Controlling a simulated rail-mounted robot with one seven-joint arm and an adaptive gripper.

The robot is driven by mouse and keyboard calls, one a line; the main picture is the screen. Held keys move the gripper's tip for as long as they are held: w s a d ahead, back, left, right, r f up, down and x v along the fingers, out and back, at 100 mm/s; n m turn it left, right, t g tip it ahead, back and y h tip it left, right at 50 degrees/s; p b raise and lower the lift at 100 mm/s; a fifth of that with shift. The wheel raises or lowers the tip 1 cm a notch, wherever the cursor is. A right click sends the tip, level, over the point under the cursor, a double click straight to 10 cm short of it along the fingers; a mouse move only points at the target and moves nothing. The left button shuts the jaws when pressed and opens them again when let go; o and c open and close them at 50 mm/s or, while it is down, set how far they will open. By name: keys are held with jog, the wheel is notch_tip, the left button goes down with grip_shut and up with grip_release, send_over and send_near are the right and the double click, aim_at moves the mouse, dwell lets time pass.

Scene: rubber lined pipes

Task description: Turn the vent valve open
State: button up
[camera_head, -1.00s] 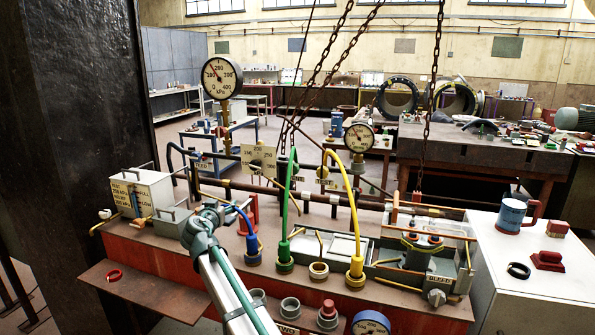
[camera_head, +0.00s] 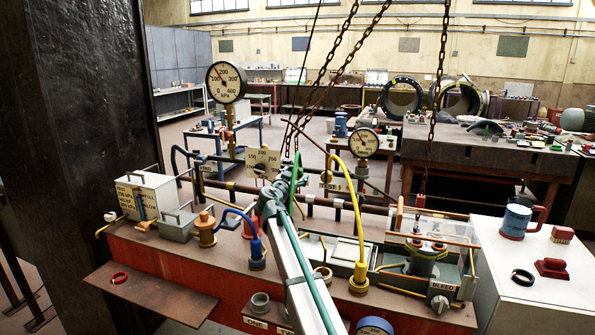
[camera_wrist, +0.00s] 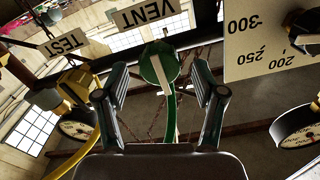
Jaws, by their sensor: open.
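The vent valve (camera_wrist: 158,68) shows in the wrist view as a round green part with a pale bar across it. It is beside the upside-down VENT label (camera_wrist: 150,16). My gripper (camera_wrist: 160,80) is open, with one finger to each side of the valve in the picture; I cannot tell how much depth separates them, and no contact shows. A green hose (camera_wrist: 171,115) runs down from the valve between the fingers. In the head view my gripper (camera_head: 283,188) is at the pipes behind the bench and hides the valve.
The TEST label (camera_wrist: 62,44) and a yellow fitting (camera_wrist: 75,88) are left of the valve in the wrist view. A scale plate (camera_wrist: 262,38) is at right. In the head view a yellow hose (camera_head: 357,205) arches close to my gripper's right, and a blue hose (camera_head: 242,214) is at left.

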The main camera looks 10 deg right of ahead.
jog(key=shift+p+x, duration=0.3)
jog(key=shift+x, duration=1)
jog(key=shift+c, duration=0.2)
jog(key=c, duration=1.1)
